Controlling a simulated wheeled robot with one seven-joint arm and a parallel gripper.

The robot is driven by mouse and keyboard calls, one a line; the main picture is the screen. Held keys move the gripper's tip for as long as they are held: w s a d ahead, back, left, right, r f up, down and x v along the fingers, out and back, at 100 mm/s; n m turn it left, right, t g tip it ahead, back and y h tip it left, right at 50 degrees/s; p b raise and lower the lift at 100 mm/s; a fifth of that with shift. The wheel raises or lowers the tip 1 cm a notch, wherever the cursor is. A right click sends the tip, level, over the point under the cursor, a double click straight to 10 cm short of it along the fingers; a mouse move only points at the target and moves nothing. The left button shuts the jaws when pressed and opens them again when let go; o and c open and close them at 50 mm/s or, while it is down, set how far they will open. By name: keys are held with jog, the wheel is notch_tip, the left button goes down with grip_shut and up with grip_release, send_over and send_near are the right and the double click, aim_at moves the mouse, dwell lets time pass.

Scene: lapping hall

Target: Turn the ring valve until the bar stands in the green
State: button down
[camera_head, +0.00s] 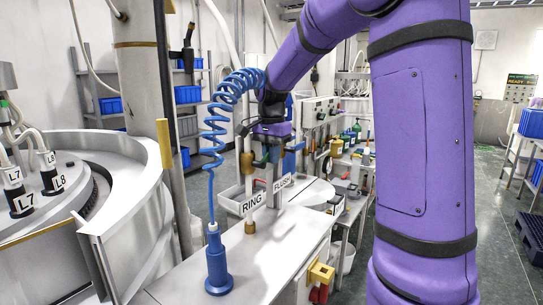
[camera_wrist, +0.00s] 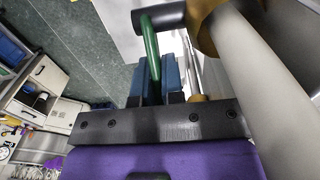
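The ring valve stands on a thin pipe above the RING label (camera_head: 251,203) on the bench. In the wrist view I see its brass body (camera_wrist: 205,25), a dark stem (camera_wrist: 162,17) and a green handle (camera_wrist: 150,45). My gripper (camera_head: 268,150) is at the valve. Its two blue fingers (camera_wrist: 156,78) are a small gap apart, and the end of the green handle lies at that gap. I cannot tell whether the fingers press on it. No bar with a green zone can be made out in either view.
A FLUSH label (camera_head: 283,183) is close beside RING. A blue coiled hose (camera_head: 213,115) runs down to a blue nozzle (camera_head: 217,265) on the bench (camera_head: 265,262). A large round machine (camera_head: 125,165) fills the left. A small display (camera_head: 521,88) with unclear text hangs at far right.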

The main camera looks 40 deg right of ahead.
aim_at(266, 155)
jog(key=shift+s+a+r+t+h, duration=0.15)
jog(key=shift+r+t+h, duration=0.3)
jog(key=shift+h, duration=0.65)
jog(key=c, duration=1.2)
grip_release()
jog(key=shift+c, duration=0.2)
jog(key=shift+a+r, duration=0.1)
jog(key=shift+r, duration=0.05)
jog(key=v, duration=1)
jog(key=shift+r, duration=0.25)
